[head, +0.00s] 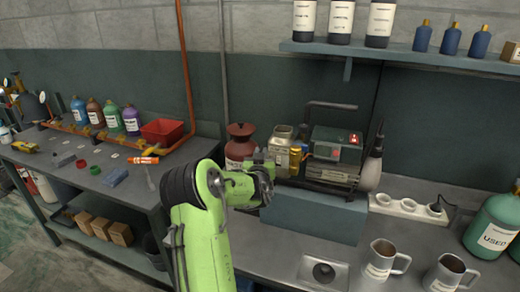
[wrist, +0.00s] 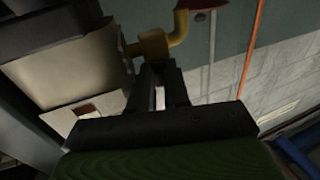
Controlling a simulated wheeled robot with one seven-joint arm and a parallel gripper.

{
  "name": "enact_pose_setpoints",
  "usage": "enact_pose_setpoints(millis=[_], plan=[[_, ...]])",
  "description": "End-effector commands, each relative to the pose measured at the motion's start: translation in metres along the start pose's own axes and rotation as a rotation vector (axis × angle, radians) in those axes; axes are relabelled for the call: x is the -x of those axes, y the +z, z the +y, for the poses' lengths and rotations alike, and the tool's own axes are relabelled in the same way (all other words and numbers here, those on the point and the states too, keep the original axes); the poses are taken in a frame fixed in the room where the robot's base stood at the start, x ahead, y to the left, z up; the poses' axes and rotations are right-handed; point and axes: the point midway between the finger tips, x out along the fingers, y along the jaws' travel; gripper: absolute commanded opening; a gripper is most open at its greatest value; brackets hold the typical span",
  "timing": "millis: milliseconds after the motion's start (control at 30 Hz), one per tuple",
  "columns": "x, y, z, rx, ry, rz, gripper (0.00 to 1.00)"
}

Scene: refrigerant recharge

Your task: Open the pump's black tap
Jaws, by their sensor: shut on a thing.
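The pump (head: 335,150), a dark green and grey unit with a black handle, stands on a blue-grey block against the wall. A yellow-brass fitting (head: 295,160) is at its left end. My gripper (head: 266,182) is at the left of the pump, in front of the containers there. In the wrist view the fingers of my gripper (wrist: 160,82) are closed close together just below a bent brass pipe (wrist: 157,46). They are shut on the black tap, which is mostly hidden between the dark fingertips; its turn angle cannot be told.
A red canister (head: 240,148) and a metal can (head: 280,145) stand close behind my gripper. Metal jugs (head: 382,260) and a green USED tank (head: 495,228) stand to the right. A shelf (head: 410,54) overhangs the bench.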

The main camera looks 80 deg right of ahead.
Motion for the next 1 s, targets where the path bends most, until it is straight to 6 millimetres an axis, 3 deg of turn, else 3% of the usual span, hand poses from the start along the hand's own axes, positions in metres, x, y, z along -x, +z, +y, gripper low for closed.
enact_pose_setpoints(millis=[300, 333, 367, 733, 1000], plan=[[0.0003, 0.001, 0.0008, -0.001, -0.004, 0.002, 0.0], [0.0003, 0.001, 0.0009, -0.001, -0.003, 0.002, 0.19], [0.0003, 0.0009, 0.0008, -0.001, -0.003, 0.002, 0.22], [-0.0011, 0.0049, -0.0028, 0.006, 0.02, -0.002, 0.22], [-0.002, 0.0064, -0.0085, 0.003, 0.199, -0.003, 0.22]])
